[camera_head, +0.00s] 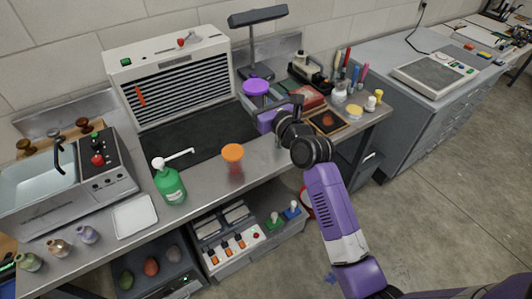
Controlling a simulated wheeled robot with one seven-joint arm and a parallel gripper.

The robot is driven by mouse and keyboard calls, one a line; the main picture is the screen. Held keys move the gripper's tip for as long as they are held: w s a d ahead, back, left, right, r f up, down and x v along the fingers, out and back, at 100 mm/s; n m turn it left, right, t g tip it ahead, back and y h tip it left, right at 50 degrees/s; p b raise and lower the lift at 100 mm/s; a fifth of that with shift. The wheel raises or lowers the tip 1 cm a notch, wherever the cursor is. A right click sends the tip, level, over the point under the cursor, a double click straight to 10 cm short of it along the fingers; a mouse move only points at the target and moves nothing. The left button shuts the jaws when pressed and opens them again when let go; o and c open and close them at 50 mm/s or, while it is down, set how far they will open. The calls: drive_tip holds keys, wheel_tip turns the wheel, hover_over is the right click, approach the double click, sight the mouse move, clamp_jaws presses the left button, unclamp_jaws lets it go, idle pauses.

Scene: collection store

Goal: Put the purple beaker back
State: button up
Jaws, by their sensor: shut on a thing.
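The purple beaker (256,87) has a wide purple top and shows near the back of the bench, in front of the lamp stand. My gripper (262,112) is at its lower part, shut on it. The fingertips are small and partly hidden by the hand and beaker. I cannot tell whether the beaker's base touches the dark mat (185,140) or is held above it. An orange beaker (232,154) of similar shape stands upright on the bench's front strip.
A green pump bottle (169,183) stands left of the orange beaker. A vented white unit (170,75) stands behind the mat. A framed tray (327,122), red box (306,96) and several pens crowd the right. The mat's middle is clear.

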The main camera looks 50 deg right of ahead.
drive_tip(key=shift+f+b, duration=5.15)
drive_tip(key=shift+f, duration=5.2)
drive_tip(key=shift+f, duration=0.1)
drive_tip(key=o, duration=1.2)
drive_tip(key=shift+o, duration=0.6)
